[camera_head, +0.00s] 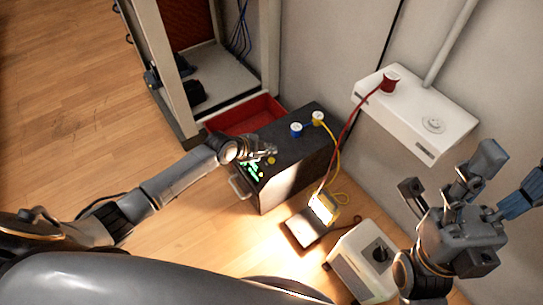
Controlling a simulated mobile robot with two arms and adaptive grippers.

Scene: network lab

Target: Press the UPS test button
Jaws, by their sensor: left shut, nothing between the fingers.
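The UPS (302,158) is a black box on the floor near the wall, with a green-lit panel (252,171) and a grey handle at its front. A small yellow round spot (271,160) shows by the panel; I cannot tell whether it is the test button. My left gripper (272,151) is shut and empty, at the upper front edge of the UPS. It hides part of the panel, and I cannot tell whether it touches. My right gripper (450,178) is open and empty at the right, away from the UPS.
Blue and yellow plugs stand on the UPS top. A red tray (240,116) and a rack frame (168,75) are behind it. A white wall box (425,110) holds a red plug. Floor at left is clear.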

